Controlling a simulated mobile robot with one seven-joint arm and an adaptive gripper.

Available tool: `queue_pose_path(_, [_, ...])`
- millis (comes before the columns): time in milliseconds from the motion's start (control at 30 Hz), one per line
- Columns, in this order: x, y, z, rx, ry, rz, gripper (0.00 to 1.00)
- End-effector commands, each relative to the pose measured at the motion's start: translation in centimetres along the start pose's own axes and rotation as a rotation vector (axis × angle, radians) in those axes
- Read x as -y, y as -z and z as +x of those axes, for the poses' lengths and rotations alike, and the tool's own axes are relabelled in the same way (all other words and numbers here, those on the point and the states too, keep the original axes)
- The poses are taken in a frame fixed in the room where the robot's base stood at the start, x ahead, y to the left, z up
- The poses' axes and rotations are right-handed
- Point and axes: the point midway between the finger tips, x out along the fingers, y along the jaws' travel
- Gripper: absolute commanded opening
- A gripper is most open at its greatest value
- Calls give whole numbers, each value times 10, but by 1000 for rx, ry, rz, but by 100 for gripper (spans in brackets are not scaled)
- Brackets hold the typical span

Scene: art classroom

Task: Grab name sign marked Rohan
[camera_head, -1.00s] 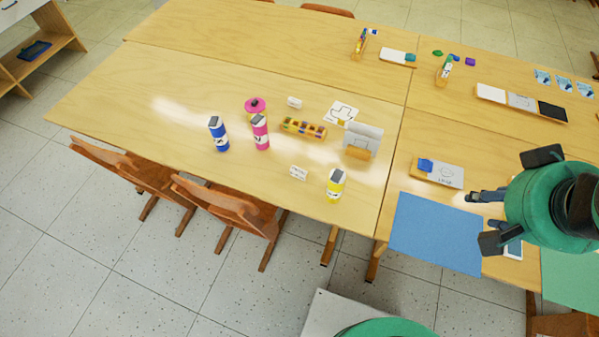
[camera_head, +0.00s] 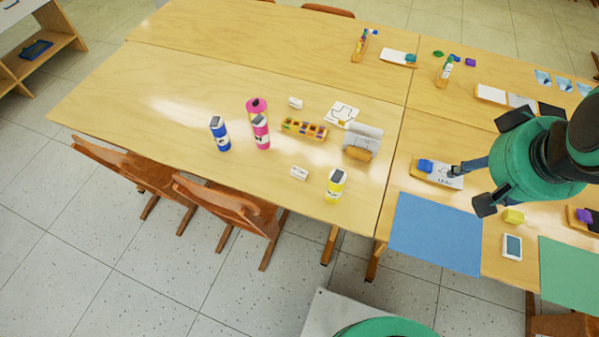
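Two small white cards that look like name signs stand on the left table. One name sign (camera_head: 299,173) is near the front, left of the yellow bottle, with dark writing too small to read. The other small white sign (camera_head: 295,103) is farther back, beside the pink bottles; no name can be read on it. I cannot tell which is marked Rohan. My gripper (camera_head: 468,189) is at the right, above the right table near the blue mat. Its dark fingers are apart and nothing shows between them. It is well to the right of both signs.
A yellow bottle (camera_head: 335,186) stands close to the front sign. A blue bottle (camera_head: 219,133), pink bottle (camera_head: 260,131), paint tray (camera_head: 304,129) and white holder (camera_head: 363,140) stand around. A blue mat (camera_head: 436,233) lies on the right table. Chairs (camera_head: 229,207) line the front edge.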

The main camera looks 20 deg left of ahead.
Motion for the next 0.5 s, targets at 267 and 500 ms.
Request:
queue_pose_path(267, [45,65,41,79,57,-228,51])
queue_pose_path(500, [97,108,90,141,106,-428,51])
